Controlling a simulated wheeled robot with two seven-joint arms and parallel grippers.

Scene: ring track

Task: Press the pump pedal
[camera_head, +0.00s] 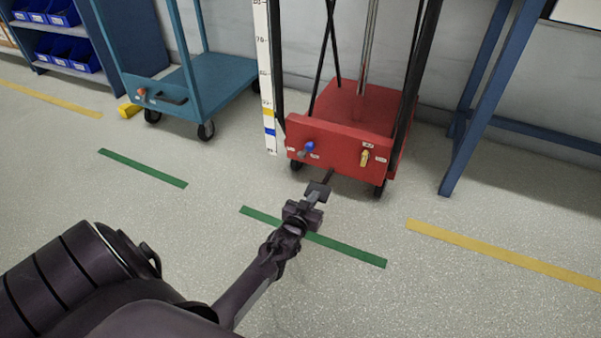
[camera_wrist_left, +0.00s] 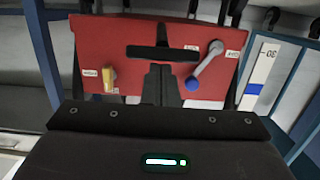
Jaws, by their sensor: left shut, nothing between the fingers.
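The red lift cart (camera_head: 345,151) stands ahead. Its black pump pedal (camera_head: 318,188) sticks out low from the front on a thin dark rod. The pedal also shows as a wide black bar in the left wrist view (camera_wrist_left: 154,53). My left gripper (camera_head: 311,199) is shut and empty, its fingertips right by the pedal. In the left wrist view, the closed fingers (camera_wrist_left: 161,72) point at the middle of the bar. I cannot tell whether they touch it. My right gripper is not in view.
The cart's front has a blue-knobbed lever (camera_head: 309,146) and a yellow handle (camera_head: 364,157). A white measuring scale (camera_head: 265,75) stands at its left. A blue trolley (camera_head: 205,85) is further left, a blue table leg (camera_head: 480,105) at the right. The floor before the cart is clear.

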